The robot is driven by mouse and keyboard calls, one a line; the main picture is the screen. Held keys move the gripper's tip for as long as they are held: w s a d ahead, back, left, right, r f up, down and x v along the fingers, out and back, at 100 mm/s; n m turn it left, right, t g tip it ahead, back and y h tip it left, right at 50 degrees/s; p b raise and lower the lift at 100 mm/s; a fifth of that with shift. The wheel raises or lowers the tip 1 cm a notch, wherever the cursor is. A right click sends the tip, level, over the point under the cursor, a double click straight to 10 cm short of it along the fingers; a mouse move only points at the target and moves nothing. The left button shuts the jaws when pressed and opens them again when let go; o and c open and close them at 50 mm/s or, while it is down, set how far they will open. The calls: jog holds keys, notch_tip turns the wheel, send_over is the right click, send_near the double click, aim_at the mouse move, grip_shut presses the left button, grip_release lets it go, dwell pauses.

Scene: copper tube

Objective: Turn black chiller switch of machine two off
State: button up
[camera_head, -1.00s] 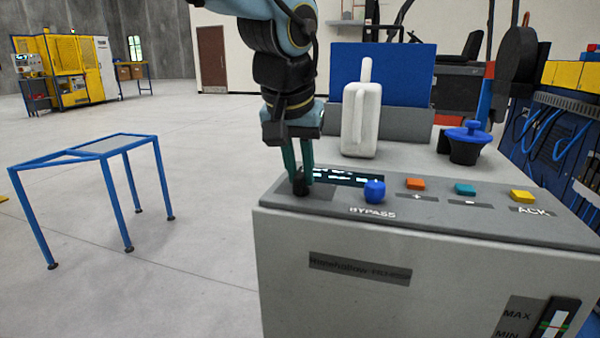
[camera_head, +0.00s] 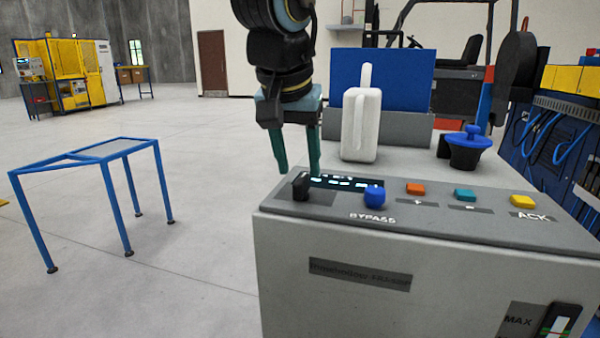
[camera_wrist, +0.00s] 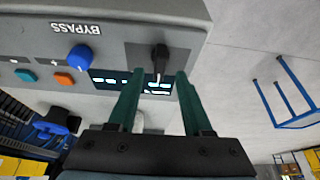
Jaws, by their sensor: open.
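The black chiller switch (camera_head: 300,187) is a small knob at the left end of the grey control panel (camera_head: 450,215), beside a lit display (camera_head: 345,182). In the wrist view the black switch (camera_wrist: 160,58) shows beyond the fingertips, with its handle pointing toward the gripper side. My gripper (camera_head: 298,170) is above and slightly behind the switch, with its green fingers spread and empty. In the wrist view my gripper (camera_wrist: 158,85) has the switch lined up roughly between its fingers, apart from them.
A blue BYPASS knob (camera_head: 374,196) sits just right of the display, then orange (camera_head: 416,188), teal (camera_head: 465,194) and yellow (camera_head: 523,201) buttons. A white jug (camera_head: 360,120) stands behind the panel. A blue-framed table (camera_head: 100,150) stands left; the floor between is clear.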

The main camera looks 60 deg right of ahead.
jog(key=v, duration=0.7)
jog(key=shift+r, duration=0.25)
jog(key=shift+s+a, duration=0.1)
jog(key=w+a+f+n+y+p, duration=0.15)
jog(key=w+a, duration=0.25)
jog(key=w, duration=0.4)
jog(key=w+a+f+n+p, duration=0.2)
jog(key=w+a+p, duration=0.1)
jog(key=w, duration=0.5)
jog(key=w+a+f+n+t+y+p, duration=0.1)
jog(key=w+a+f+n+p, duration=0.25)
jog(key=w+a, duration=0.85)
jog(key=s+a+f+n+p, duration=0.1)
jog(key=a+f+n+p, duration=0.1)
jog(key=a, duration=1)
jog(key=s+a+f+n+y+p, duration=0.1)
jog(key=a+f+n+p, duration=0.1)
jog(key=a, duration=1.1)
jog(key=shift+f+n+g, duration=0.4)
jog(key=shift+f+n, duration=0.5)
jog(key=shift+n, duration=0.1)
